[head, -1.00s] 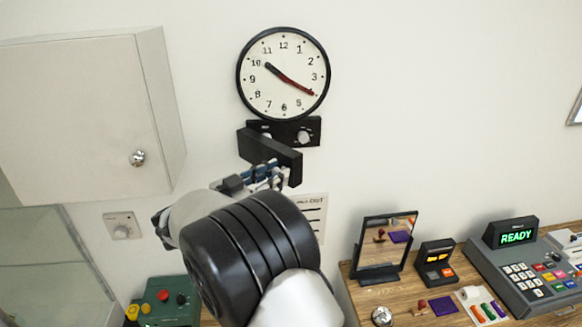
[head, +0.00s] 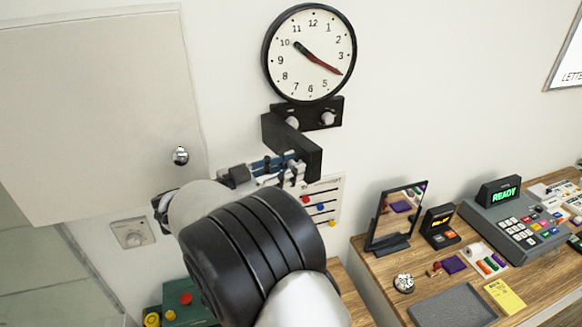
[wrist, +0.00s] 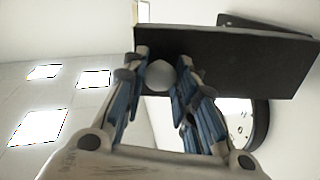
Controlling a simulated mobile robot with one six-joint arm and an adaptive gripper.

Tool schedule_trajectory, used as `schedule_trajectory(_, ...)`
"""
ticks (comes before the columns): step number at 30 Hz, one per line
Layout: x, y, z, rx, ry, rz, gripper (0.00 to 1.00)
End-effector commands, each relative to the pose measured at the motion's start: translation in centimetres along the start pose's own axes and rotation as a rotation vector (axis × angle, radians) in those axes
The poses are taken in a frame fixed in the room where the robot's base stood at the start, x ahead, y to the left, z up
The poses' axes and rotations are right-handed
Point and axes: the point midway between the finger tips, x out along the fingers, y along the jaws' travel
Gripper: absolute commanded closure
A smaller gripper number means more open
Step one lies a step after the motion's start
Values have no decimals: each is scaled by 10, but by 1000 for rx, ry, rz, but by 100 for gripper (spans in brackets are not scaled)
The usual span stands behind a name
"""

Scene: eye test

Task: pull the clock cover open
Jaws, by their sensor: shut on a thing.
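The round wall clock (head: 309,53) has a white face and black rim; part of it shows in the wrist view (wrist: 240,118). Below it is a black panel (head: 311,112) with two pale knobs. The black clock cover (head: 300,153) stands out from the panel's left side, partly open, its free end towards me. In the wrist view the cover (wrist: 225,62) fills the upper middle. My gripper (head: 288,174) is at the cover's outer face. In the wrist view its fingers (wrist: 160,82) are shut on the cover's round pale knob (wrist: 160,75).
At right, a wooden counter (head: 385,290) bears a mirror (head: 397,215), a register (head: 520,222) and a grey tray (head: 455,305). The wall right of the clock is bare.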

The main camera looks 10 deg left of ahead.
Motion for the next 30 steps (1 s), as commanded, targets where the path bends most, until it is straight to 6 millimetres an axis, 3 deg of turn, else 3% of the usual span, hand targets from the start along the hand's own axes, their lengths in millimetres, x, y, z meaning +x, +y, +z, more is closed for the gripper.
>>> schedule_trajectory(9,0,0,0,1,-2,0,100)
schedule_trajectory(10,0,0,0,1,-2,0,72)
schedule_trajectory(19,0,0,0,1,-1,0,52)
schedule_trajectory(30,-4,0,0,1,-1,-1,52)
